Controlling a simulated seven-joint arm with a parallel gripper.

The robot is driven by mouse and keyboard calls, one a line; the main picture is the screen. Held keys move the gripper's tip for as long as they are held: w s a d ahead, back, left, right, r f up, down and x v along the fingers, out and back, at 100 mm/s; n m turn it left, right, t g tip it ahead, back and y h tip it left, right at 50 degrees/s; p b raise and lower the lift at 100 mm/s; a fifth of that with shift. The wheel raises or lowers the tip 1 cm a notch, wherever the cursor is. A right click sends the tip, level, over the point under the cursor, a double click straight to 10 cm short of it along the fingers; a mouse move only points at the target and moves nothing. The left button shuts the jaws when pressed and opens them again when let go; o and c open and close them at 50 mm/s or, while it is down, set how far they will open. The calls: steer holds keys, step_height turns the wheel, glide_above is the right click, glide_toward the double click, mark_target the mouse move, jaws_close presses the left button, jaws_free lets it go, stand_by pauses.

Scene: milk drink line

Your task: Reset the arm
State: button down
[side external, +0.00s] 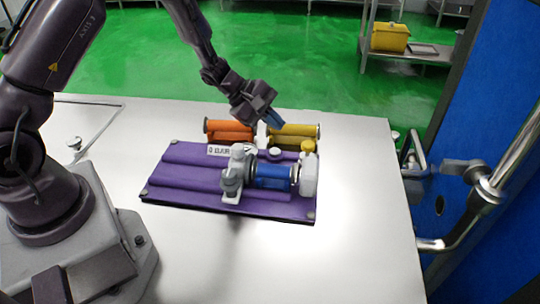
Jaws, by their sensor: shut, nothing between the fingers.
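My gripper (275,121) is shut and empty. It hangs above the back part of the work area, in front of the orange and yellow cylinders in the picture, and seems clear of the things below it. My arm reaches over from the left and bends down to the gripper. Whether the fingertips touch the yellow cylinder behind them cannot be told from this one view.
A purple padded mat (180,185) lies on the steel table (365,240). On it are a blue cylinder (272,177) between grey and white fittings. An orange cylinder (228,131) and a yellow cylinder (297,131) lie behind. Steel pipework (505,165) stands right. The table's front is clear.

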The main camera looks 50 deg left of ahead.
steer(key=s+d+r+m+g, duration=0.1)
steer(key=s+d+r+m, duration=0.2)
steer(key=s+r+m, duration=0.35)
steer(key=s+d+r+m+g, duration=0.1)
steer(key=s+d+r+m, duration=0.25)
steer(key=r, duration=0.65)
steer(key=s+a+r+m+y, duration=0.2)
steer(key=s+r+m+y, duration=0.1)
steer(key=s, duration=0.4)
steer(key=s+a+r+m+y, duration=0.1)
steer(key=s+r+m+y, duration=0.2)
steer(key=s, duration=0.5)
steer(key=shift+s+a+r+m+t, duration=0.35)
steer(key=shift+r+m, duration=0.2)
steer(key=shift+m, duration=0.65)
